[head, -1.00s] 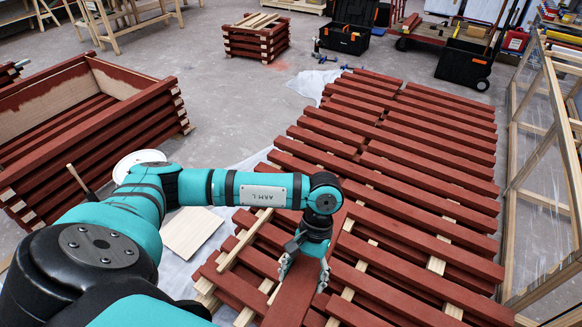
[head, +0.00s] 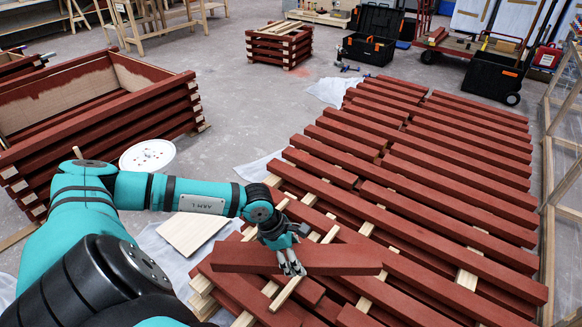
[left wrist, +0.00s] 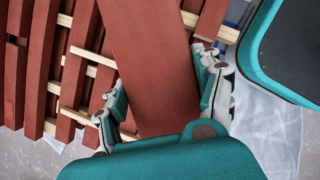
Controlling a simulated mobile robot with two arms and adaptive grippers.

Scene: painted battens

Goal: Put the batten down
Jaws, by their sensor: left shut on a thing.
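A red-painted batten (head: 340,261) lies crosswise in the head view, level across the near left part of the stack. My left gripper (head: 291,268) is shut on it near its middle. In the left wrist view the batten (left wrist: 153,55) runs up between the two fingers of the left gripper (left wrist: 160,88), and its near end is hidden behind the gripper. Below it is the stack of red battens (head: 440,205) with pale spacer sticks between layers. I cannot tell whether the held batten touches the stack. My right gripper is not in view.
A large red slatted crate (head: 120,125) stands at the left. A white round lid (head: 148,155) and a pale board (head: 192,232) lie between it and the stack. A glazed wooden frame (head: 566,190) stands at the right. A black tool box (head: 368,47) is at the back.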

